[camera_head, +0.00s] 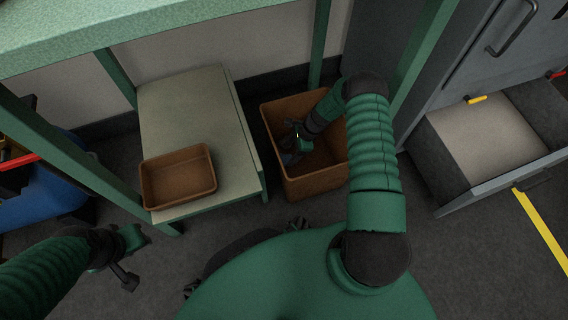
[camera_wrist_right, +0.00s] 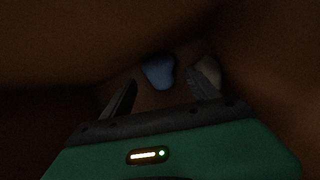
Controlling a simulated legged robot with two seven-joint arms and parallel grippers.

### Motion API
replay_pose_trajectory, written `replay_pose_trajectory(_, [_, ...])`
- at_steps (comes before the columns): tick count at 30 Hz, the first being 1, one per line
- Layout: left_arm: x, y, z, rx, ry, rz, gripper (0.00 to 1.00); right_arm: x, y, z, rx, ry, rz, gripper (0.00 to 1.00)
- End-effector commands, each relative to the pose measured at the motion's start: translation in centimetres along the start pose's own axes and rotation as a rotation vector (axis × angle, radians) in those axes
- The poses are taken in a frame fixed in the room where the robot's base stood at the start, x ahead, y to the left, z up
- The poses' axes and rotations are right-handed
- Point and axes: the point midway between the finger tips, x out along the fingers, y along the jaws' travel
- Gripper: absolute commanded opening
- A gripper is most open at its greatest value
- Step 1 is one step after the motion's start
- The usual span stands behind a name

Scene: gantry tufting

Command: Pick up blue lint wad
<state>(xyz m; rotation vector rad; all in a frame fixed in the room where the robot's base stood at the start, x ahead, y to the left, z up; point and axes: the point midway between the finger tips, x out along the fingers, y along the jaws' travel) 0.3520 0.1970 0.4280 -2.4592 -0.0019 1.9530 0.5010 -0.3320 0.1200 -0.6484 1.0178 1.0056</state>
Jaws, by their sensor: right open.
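The blue lint wad (camera_wrist_right: 159,72) lies at the bottom of a brown bin, seen in the right wrist view just beyond and between my open fingers. My right gripper (camera_wrist_right: 158,92) is open and empty, reaching down inside the bin. In the head view my right gripper (camera_head: 286,158) is inside the brown bin (camera_head: 318,186), and the wad cannot be made out there. My left gripper (camera_head: 128,262) is at the lower left, above the floor and away from the bin; its finger opening is too small to tell.
A pale lump (camera_wrist_right: 209,70) lies right of the wad, by the right finger. The bin's walls are close around my gripper. A low bench (camera_head: 190,105) with a shallow brown tray (camera_head: 178,200) stands left of the bin. An open drawer (camera_head: 487,130) is at right.

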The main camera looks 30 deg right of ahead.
Motion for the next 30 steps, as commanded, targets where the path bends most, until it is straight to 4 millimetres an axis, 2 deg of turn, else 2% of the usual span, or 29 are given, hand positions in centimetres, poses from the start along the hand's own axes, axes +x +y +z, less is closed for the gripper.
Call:
replay_pose_trajectory(10, [5.1, 0.0, 1.2, 0.0, 0.0, 0.0, 0.34, 5.3, 0.3, -0.7, -0.001, 0.001, 0.0, 0.69])
replay_pose_trajectory(18, [4.8, 0.0, 1.1, 0.0, 0.001, 0.0, 0.34, 5.2, 0.3, -0.4, -0.001, 0.0, 0.0, 0.68])
replay_pose_trajectory(30, [4.8, 0.0, 1.1, 0.0, 0.001, 0.0, 0.34, 5.2, 0.3, -0.4, -0.001, 0.0, 0.0, 0.15])
